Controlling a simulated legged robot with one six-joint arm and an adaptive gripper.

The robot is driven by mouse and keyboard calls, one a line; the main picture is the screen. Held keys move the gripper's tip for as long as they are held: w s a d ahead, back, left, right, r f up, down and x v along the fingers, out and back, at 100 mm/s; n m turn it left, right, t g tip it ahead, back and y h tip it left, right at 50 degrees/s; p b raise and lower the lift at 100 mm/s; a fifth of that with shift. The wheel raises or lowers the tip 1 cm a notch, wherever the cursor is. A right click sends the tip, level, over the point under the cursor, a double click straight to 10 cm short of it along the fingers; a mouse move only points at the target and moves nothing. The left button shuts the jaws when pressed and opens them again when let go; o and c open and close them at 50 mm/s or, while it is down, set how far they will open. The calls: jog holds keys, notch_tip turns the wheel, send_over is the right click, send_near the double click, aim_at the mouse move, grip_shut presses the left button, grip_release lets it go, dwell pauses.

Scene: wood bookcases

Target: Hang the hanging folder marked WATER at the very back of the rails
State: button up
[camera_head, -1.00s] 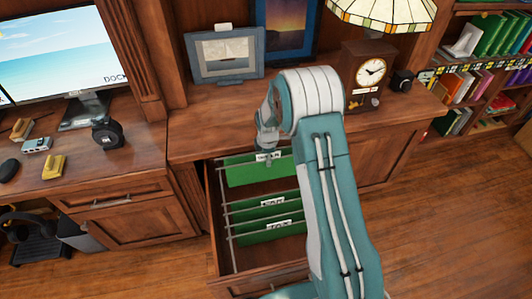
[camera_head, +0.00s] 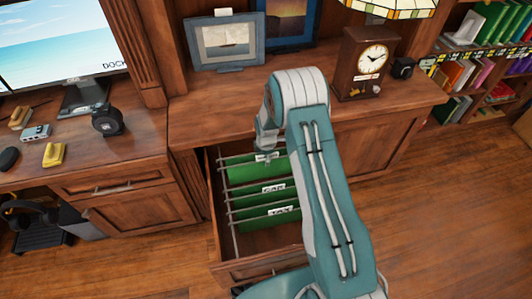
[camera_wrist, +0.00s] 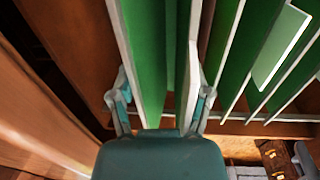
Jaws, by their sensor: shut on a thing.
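A green hanging folder (camera_head: 250,172) is at the back of the open drawer, its bar across the rails' direction. Its white tab is partly covered by my gripper (camera_head: 267,148), so I cannot read it now. My gripper is shut on this folder from above. In the wrist view, my gripper's fingers (camera_wrist: 163,88) stand either side of the green folder (camera_wrist: 147,50). The left rail (camera_head: 228,212) shows along the drawer side. The folder's bar appears at about rail height, but I cannot tell whether both ends rest on the rails.
Green folders marked CAR (camera_head: 273,188) and TAX (camera_head: 280,211) hang in front of the held one. The open drawer (camera_head: 245,268) has clear space at its front. The desk top (camera_head: 215,105) overhangs close behind, with a clock (camera_head: 365,65) and picture frame (camera_head: 226,42) on it.

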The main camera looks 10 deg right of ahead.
jog(key=shift+f, duration=3.5)
jog(key=o, duration=1.4)
jog(key=r, duration=0.8)
jog(key=s+r, duration=0.1)
jog(key=r, duration=0.2)
jog(key=shift+s+r, duration=0.1)
jog(key=shift+r, duration=0.3)
